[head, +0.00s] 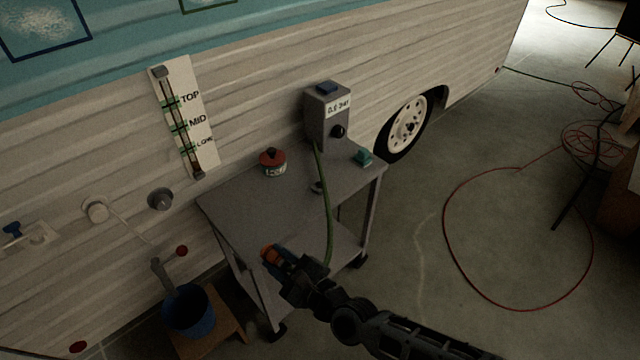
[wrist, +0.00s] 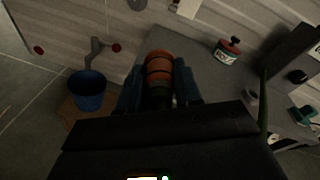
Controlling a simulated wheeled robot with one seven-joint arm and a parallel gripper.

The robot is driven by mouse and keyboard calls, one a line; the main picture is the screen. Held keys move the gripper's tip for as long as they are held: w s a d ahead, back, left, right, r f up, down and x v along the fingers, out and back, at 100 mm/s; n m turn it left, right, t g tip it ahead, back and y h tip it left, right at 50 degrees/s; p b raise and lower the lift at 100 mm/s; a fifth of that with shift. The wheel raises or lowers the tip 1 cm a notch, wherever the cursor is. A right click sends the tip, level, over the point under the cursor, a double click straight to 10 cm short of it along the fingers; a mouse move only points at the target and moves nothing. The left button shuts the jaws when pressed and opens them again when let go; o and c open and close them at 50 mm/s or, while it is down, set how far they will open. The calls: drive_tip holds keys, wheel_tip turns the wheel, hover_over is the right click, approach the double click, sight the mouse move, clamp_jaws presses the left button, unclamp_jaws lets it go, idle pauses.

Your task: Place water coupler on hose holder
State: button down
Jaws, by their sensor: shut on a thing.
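My gripper (head: 281,265) is shut on the water coupler (head: 269,252), an orange-red piece with a dark lower part. In the head view it is held over the front left part of the grey cart. In the wrist view the coupler (wrist: 158,68) stands between the two dark fingers, its orange end pointing away from me. A small grey round fitting (head: 317,187) sits on the cart top beside the hose. I cannot tell whether this is the hose holder.
The camper wall behind carries a grey round fitting (head: 160,198) and a level gauge (head: 180,120). A blue bucket (head: 188,310) stands at lower left.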

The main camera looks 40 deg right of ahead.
drive_tip(key=shift+w+a+n+g+y, duration=0.3)
drive_tip(key=shift+w+n+g+y, duration=0.25)
drive_tip(key=shift+w, duration=0.25)
drive_tip(key=shift+w+n+g+y, duration=0.35)
drive_tip(key=shift+w+g+y, duration=0.1)
drive_tip(key=shift+y, duration=0.1)
drive_tip(key=shift+w+d+f+g, duration=0.1)
drive_tip(key=shift+g, duration=0.2)
drive_tip(key=shift+w, duration=0.1)
